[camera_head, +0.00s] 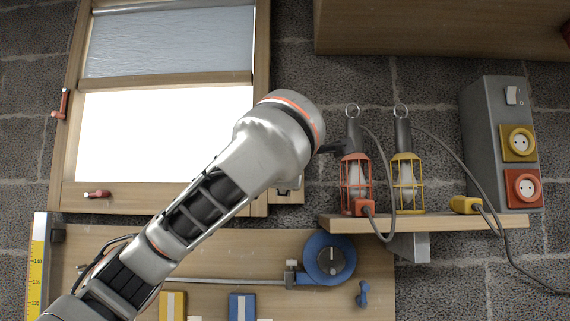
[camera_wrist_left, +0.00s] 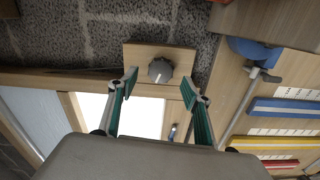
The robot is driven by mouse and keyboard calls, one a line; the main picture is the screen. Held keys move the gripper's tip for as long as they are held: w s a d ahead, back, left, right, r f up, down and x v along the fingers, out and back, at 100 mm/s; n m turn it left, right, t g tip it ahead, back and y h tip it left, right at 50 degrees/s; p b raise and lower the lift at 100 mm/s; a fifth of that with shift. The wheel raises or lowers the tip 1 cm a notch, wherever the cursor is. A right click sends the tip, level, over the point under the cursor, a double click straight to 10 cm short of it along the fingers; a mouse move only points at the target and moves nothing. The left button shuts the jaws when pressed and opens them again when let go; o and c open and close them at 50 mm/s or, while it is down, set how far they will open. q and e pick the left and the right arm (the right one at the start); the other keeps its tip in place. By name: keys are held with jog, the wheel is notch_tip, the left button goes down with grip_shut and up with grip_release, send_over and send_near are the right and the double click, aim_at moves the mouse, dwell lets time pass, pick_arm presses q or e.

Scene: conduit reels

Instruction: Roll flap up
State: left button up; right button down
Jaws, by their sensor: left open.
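The flap (camera_head: 170,40) is a grey translucent sheet in the upper part of a wooden frame (camera_head: 68,150), with a wooden bar (camera_head: 165,80) along its lower edge. Below it is a bright white panel (camera_head: 150,130). In the left wrist view a grey round knob (camera_wrist_left: 161,70) sits on a small wooden plate (camera_wrist_left: 185,58) beside the frame. My left gripper (camera_wrist_left: 160,88) is open, its fingertips apart on either side of the knob in that view; contact cannot be told. In the head view my arm hides the knob and the gripper fingers. My right gripper is not in view.
Red handles (camera_head: 60,103) and (camera_head: 97,194) sit on the frame. To the right, a shelf (camera_head: 430,222) holds a red lamp (camera_head: 355,180), a yellow lamp (camera_head: 407,180) and a grey socket box (camera_head: 487,130). A blue reel (camera_head: 312,262) is below.

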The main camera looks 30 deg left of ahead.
pick_arm(q)
jog(key=v, duration=0.7)
jog(key=shift+f, duration=0.15)
jog(key=shift+a, duration=0.1)
dwell(0.6)
